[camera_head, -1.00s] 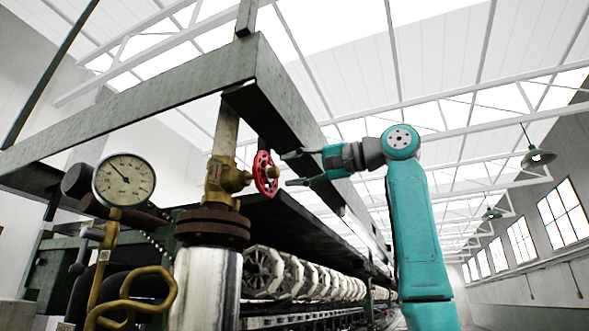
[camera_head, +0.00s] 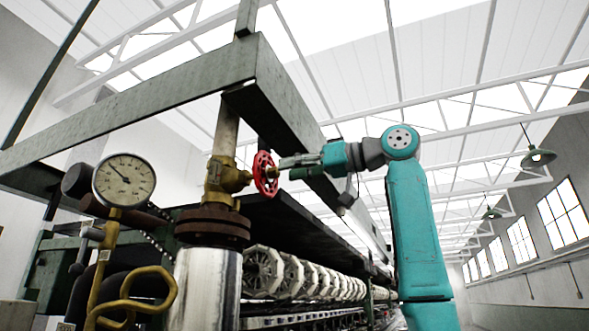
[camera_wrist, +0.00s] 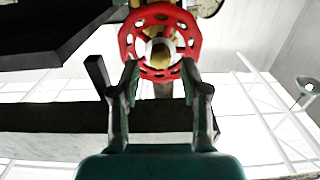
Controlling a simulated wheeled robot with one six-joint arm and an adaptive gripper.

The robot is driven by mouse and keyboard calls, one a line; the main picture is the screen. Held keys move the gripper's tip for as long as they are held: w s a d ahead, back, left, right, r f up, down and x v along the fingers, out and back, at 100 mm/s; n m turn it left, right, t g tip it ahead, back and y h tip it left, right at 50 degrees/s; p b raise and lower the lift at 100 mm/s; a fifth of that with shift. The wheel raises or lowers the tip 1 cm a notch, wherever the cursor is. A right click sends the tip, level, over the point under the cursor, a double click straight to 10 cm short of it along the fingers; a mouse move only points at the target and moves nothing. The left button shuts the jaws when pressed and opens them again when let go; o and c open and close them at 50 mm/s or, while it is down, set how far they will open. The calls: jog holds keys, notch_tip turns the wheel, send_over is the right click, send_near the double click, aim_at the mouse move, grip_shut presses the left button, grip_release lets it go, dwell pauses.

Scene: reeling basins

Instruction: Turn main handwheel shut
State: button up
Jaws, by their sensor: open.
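The main handwheel is a red spoked wheel (camera_head: 265,173) on the side of a brass valve (camera_head: 222,176), seen nearly edge-on in the head view. Whether the fingertips touch the rim, I cannot tell.
A dark steel frame beam (camera_head: 290,115) runs above and behind my gripper. A pressure gauge (camera_head: 124,180) and a bent brass pipe (camera_head: 135,295) stand at the left. A row of pale reels (camera_head: 290,272) lies below. Open room lies to the right.

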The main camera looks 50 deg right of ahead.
aim_at(270, 174)
jog(key=shift+x, duration=1.5)
